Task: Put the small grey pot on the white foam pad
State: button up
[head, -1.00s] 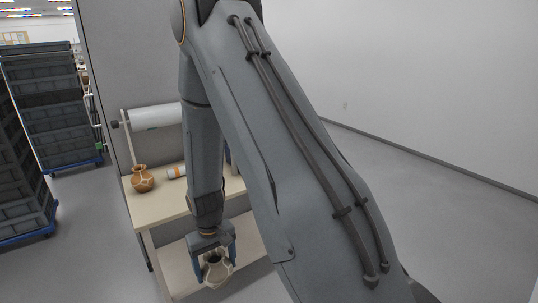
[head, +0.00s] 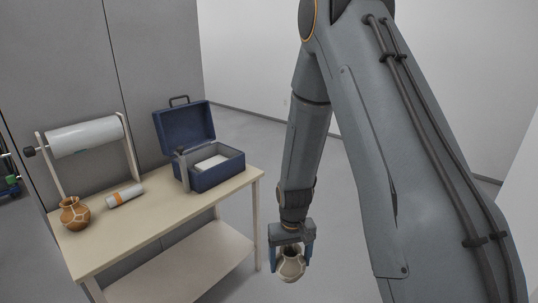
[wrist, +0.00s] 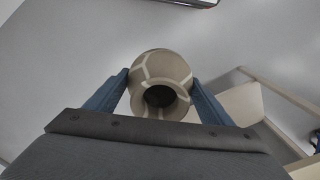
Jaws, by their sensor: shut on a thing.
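The small grey pot (head: 291,264) is pale grey-beige with lighter seam lines. It hangs upright between the fingers of my gripper (head: 291,255), clear of the table and over the floor to its right. In the wrist view the pot (wrist: 160,70) has its dark mouth facing the camera, with the blue fingers of my gripper (wrist: 162,88) on both sides. A white pad (head: 211,162) lies inside the open blue case (head: 218,176) at the back right of the table; most of it is hidden by the case walls.
The table (head: 165,222) has a lower shelf (head: 185,268). The case lid (head: 186,127) stands open. The table's front middle is clear.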

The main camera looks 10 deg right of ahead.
aim_at(215, 163)
jog(key=z, duration=1.25)
jog(key=i, duration=1.85)
jog(key=u, duration=1.8)
